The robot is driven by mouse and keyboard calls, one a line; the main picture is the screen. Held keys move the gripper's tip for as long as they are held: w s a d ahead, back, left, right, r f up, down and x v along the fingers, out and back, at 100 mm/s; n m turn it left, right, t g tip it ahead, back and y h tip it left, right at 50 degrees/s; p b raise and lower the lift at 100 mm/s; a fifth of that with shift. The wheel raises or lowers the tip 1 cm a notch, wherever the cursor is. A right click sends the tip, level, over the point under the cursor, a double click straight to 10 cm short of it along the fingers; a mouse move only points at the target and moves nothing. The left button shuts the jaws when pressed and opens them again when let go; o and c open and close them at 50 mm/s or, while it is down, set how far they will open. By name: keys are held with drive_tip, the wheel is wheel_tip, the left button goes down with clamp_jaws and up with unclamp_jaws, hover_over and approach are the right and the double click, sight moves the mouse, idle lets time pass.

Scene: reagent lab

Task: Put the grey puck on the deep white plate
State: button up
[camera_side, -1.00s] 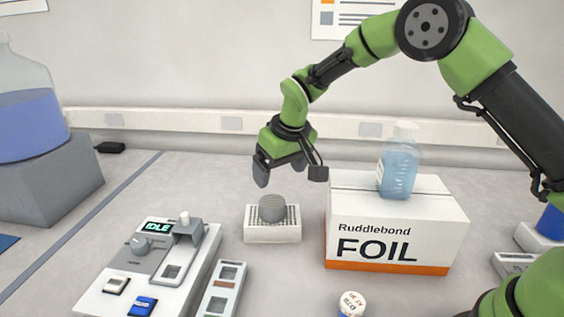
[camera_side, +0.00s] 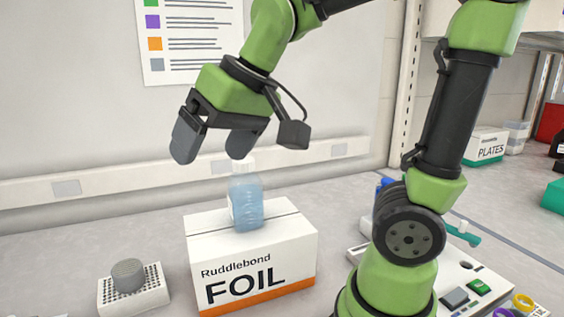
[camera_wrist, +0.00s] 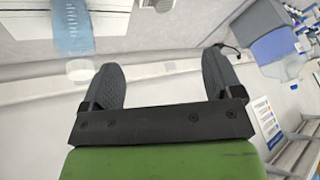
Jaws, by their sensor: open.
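The grey puck (camera_side: 128,274) is a short ribbed cylinder. It rests on top of a white block with rows of small holes, which looks like the deep white plate (camera_side: 149,299), at the lower left of the side view. The puck looks level and hides part of the plate's top. My gripper (camera_side: 213,148) is open and empty, raised well above and to the right of the puck in the picture. In the wrist view its two dark fingers (camera_wrist: 160,72) stand wide apart with nothing between them. Neither puck nor plate shows in the wrist view.
A white and orange foil box (camera_side: 290,254) stands right of the plate, with a bottle of blue liquid (camera_side: 247,203) on top, close below my gripper in the picture. A device with a green button (camera_side: 477,287) is at lower right.

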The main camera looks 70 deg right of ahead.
drive_tip(key=s+f+m+t, duration=0.1)
drive_tip(key=s, duration=0.8)
drive_tip(key=shift+s+y, duration=0.25)
drive_tip(key=shift+y, duration=0.05)
